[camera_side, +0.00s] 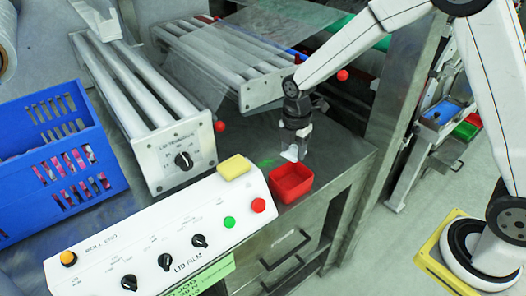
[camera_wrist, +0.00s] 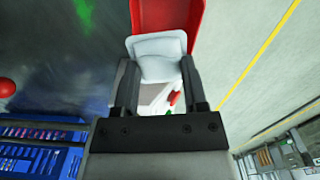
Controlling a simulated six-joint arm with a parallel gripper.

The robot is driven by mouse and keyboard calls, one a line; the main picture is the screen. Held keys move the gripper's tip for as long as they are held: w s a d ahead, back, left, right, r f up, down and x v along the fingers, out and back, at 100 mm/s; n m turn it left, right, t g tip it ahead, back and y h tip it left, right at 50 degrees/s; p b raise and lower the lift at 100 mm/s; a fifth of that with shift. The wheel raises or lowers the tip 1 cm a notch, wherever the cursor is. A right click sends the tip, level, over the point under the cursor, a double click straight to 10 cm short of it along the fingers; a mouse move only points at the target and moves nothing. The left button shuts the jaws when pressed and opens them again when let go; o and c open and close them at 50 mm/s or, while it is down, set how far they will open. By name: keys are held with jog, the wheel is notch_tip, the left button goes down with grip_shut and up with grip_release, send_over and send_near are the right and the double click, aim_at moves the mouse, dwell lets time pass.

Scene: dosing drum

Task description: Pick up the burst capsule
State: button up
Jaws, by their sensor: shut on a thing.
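The burst capsule (camera_wrist: 158,55) is a white, pale, rounded block between the two dark fingers of my gripper (camera_wrist: 158,75) in the wrist view. My gripper is shut on it. In the side view my gripper (camera_side: 296,138) points down, with the whitish capsule (camera_side: 291,153) at its tips. They are just above and behind the red open bin (camera_side: 292,198). The red bin (camera_wrist: 192,22) also shows behind the capsule in the wrist view. I cannot make out any split in the capsule.
A roller unit (camera_side: 150,120) and a blue crate (camera_side: 40,115) stand further left. The metal table (camera_side: 345,160) is bare right of the bin.

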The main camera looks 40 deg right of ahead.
jog(key=shift+s+d+r, duration=0.1)
jog(key=shift+s+r, duration=0.25)
jog(key=shift+s, duration=0.4)
jog(key=shift+s+r, duration=0.3)
jog(key=shift+s, duration=0.4)
